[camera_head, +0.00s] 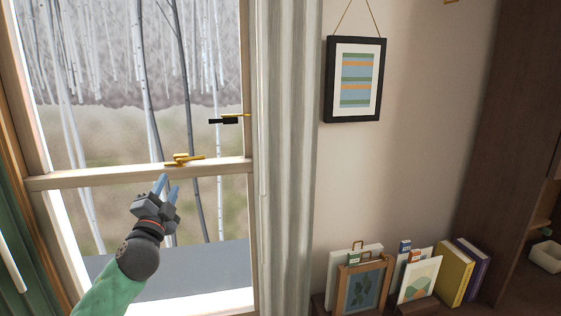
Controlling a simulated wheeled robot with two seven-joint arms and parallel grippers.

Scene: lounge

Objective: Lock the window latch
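The brass window latch (183,159) sits on the wooden middle rail (110,176) of the window. Its small lever points to the right along the top of the rail. My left gripper (167,186) is just below and to the left of the latch, in front of the lower pane. Its two bluish fingers point up towards the rail, with a narrow gap between them and nothing held. The fingertips look close to the latch but apart from it. My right gripper is not in view.
A black and brass fitting (225,120) shows by the window's right side. A pale curtain (287,150) hangs right of the window. A framed picture (354,79) hangs on the wall. Books (455,272) and small frames stand at the lower right. A green curtain (12,262) is at far left.

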